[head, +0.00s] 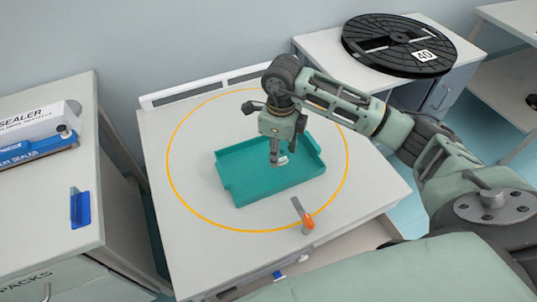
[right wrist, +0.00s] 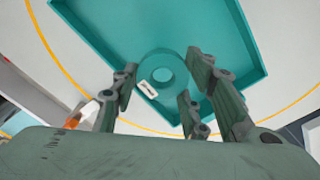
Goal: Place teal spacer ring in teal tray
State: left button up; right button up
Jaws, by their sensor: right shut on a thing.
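The teal spacer ring (right wrist: 160,55) shows in the right wrist view as a flat ring with a small white label, between my right gripper's fingers. My right gripper (right wrist: 164,82) is shut on it. In the head view the right gripper (head: 275,160) points down over the teal tray (head: 240,190), and the ring is mostly hidden, with its white label showing beside a finger. The tray also fills the upper middle of the wrist view (right wrist: 110,30). Whether the ring touches the tray floor, I cannot tell. My left gripper is out of view.
The tray lies inside an orange circle on a pale table (head: 375,190). An orange-and-grey tool (head: 305,220) lies at the circle's front edge. A black reel (head: 400,45) marked 40 sits on the back right cabinet. Sealer boxes (head: 35,130) stand on the left cabinet.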

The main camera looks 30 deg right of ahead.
aim_at(269, 166)
jog(key=w+f, duration=0.1)
jog(key=w+a+f, duration=0.1)
jog(key=w, duration=0.1)
jog(key=shift+a+f, duration=0.1)
jog(key=shift+a, duration=0.1)
jog(key=shift+a+f+p, duration=0.1)
jog(key=shift+f+p, duration=0.2)
jog(key=shift+f, duration=0.25)
notch_tip(269, 166, down, 3)
jog(key=shift+p, duration=0.3)
jog(key=o, duration=0.7)
jog(key=shift+f, duration=0.15)
jog(key=o, duration=0.5)
jog(key=shift+c, duration=0.2)
